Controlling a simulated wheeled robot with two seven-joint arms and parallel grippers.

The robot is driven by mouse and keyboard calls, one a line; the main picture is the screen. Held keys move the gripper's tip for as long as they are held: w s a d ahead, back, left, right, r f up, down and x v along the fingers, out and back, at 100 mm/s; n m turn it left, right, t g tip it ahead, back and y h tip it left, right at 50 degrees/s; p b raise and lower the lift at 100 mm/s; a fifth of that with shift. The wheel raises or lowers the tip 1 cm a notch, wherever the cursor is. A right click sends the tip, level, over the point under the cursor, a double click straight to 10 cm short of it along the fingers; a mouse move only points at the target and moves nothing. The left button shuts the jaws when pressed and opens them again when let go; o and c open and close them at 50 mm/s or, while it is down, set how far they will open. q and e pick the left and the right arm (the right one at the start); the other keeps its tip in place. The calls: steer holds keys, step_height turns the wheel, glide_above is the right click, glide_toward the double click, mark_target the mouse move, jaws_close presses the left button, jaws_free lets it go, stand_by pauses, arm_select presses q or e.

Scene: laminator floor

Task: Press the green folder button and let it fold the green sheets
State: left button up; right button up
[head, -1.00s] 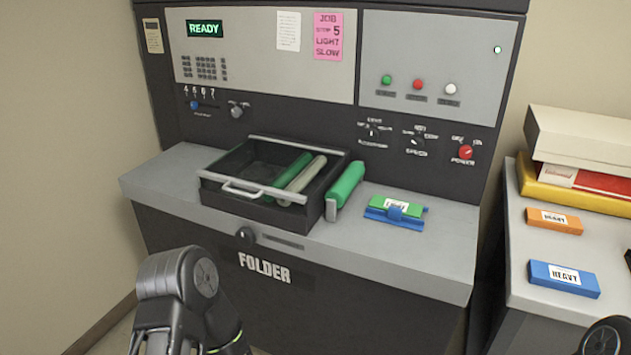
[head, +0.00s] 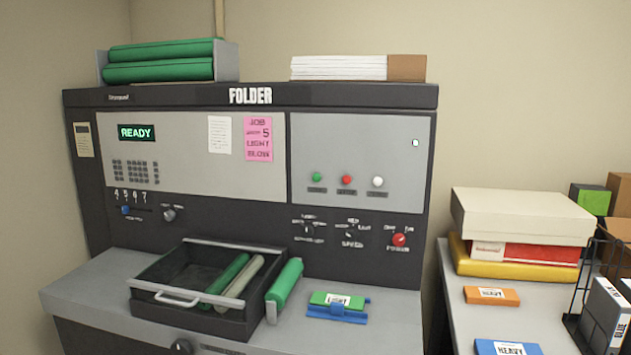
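The folder machine (head: 250,96) stands ahead in the head view, with a dark front and light grey panels. Its display (head: 136,132) reads READY in green. The green button (head: 317,177) is on the right panel, left of a red button (head: 346,180) and a white button (head: 377,182). Green rolls (head: 160,62) lie in a holder on top of the machine. A green roll and a pale roll lie in the open black tray (head: 160,298), and another green roll (head: 285,283) sits at its right side. Neither of my grippers is in view.
A pink note (head: 258,139) reads job, step 5, light, slow. A green block (head: 337,300) on a blue piece lies right of the tray. The right-hand table holds boxes (head: 520,215), an orange block (head: 491,296), a blue block (head: 507,347) and a wire rack (head: 590,300).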

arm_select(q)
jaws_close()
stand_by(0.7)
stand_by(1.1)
